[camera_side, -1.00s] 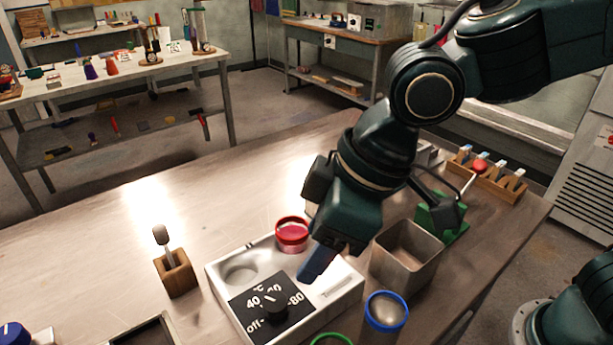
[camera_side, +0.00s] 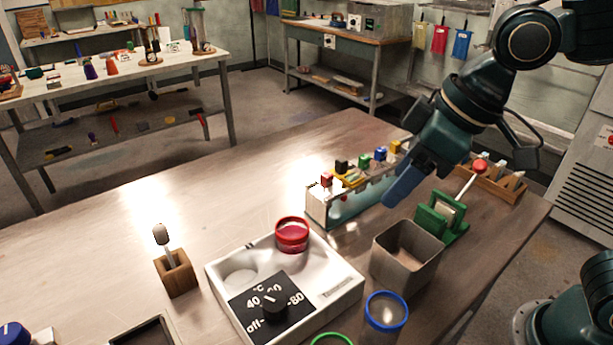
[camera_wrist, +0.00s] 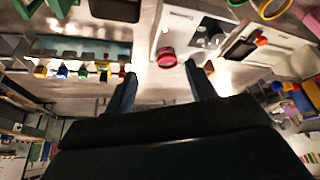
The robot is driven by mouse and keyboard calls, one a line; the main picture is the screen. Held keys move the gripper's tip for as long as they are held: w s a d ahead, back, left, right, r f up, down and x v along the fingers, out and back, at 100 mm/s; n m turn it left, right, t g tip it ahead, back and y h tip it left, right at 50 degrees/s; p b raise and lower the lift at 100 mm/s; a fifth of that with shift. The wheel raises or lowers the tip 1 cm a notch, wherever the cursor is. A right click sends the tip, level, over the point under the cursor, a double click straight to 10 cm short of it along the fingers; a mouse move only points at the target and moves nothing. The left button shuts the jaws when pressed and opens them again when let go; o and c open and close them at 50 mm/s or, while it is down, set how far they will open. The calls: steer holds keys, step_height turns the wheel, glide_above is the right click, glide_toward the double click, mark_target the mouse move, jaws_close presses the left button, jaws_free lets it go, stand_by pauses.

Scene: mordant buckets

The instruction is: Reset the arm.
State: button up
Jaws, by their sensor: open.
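My gripper (camera_side: 402,188) is raised over the table at the right in the side view, near the rack of coloured clips. In the wrist view its two blue fingers (camera_wrist: 160,85) stand apart with nothing between them. The red-rimmed bucket (camera_side: 292,235) sits on the white heater box (camera_side: 335,287), beside an empty round recess. It also shows in the wrist view (camera_wrist: 166,57), beyond the fingers. The heater's black knob (camera_side: 274,304) is on its dial plate.
A rack with coloured clips (camera_side: 345,208), an open grey square container (camera_side: 405,262), a green stand (camera_side: 442,222) and a wooden tray (camera_side: 497,184) stand on the right. A blue-rimmed bucket (camera_side: 386,312) is in front. A wooden block (camera_side: 175,275) holds a tool. The table's left middle is clear.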

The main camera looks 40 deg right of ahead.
steer(key=s+d+m+h, duration=0.1)
steer(key=s+d+m, duration=0.1)
steer(key=s+d, duration=0.3)
steer(key=s+d+f+m+t+h, duration=0.1)
steer(key=s+d+m, duration=0.2)
steer(key=d, duration=0.6)
steer(key=shift+s+d, duration=0.35)
steer(key=shift+s, duration=0.5)
